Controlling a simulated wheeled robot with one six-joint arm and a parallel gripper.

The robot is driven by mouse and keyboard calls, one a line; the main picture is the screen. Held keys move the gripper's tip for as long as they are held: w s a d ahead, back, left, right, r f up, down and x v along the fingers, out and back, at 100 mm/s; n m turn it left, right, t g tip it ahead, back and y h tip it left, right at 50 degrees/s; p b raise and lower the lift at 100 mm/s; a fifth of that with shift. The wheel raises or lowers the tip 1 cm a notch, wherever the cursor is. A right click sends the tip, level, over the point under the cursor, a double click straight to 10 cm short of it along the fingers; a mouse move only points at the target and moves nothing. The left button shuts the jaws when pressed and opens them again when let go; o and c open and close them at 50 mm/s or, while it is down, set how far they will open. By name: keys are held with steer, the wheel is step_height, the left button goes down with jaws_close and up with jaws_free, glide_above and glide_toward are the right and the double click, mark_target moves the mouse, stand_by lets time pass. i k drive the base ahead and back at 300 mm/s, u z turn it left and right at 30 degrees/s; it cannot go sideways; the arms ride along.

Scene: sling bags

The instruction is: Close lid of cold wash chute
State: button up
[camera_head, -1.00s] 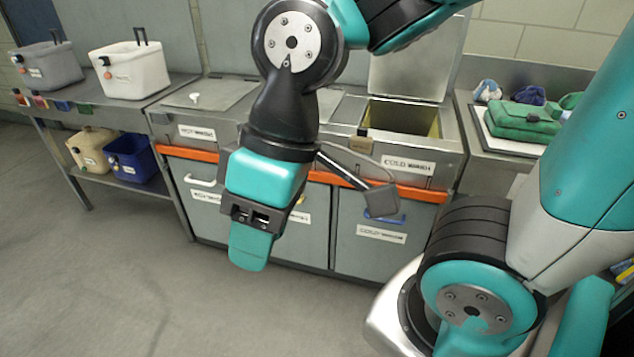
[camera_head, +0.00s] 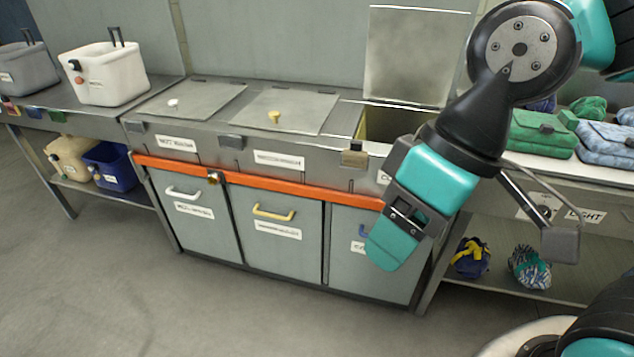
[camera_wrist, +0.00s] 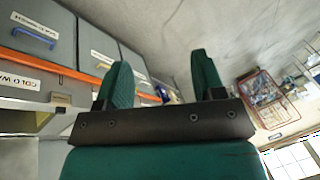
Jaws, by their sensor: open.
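The cold wash chute's lid (camera_head: 415,58) is a grey metal panel standing open and upright against the wall. The chute opening (camera_head: 385,122) below it is partly hidden by my arm. My gripper (camera_head: 388,250) points down in front of the cold wash cabinet door (camera_head: 345,275), well below and in front of the lid. It covers much of that door and its blue handle (camera_head: 362,231). In the wrist view my gripper (camera_wrist: 163,78) has its two teal fingers apart with nothing between them. The cold wash label (camera_wrist: 20,80) and blue handle (camera_wrist: 34,37) show at the left there.
Two neighbouring chutes have shut lids, with a white knob (camera_head: 173,103) and a yellow knob (camera_head: 275,117). An orange rail (camera_head: 255,188) runs along the front. Bags, including a green one (camera_head: 540,133), lie on the right table. The floor (camera_head: 130,270) in front is clear.

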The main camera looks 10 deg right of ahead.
mark_target(412, 54)
steer(key=i, duration=1.6)
steer(key=z, duration=0.45)
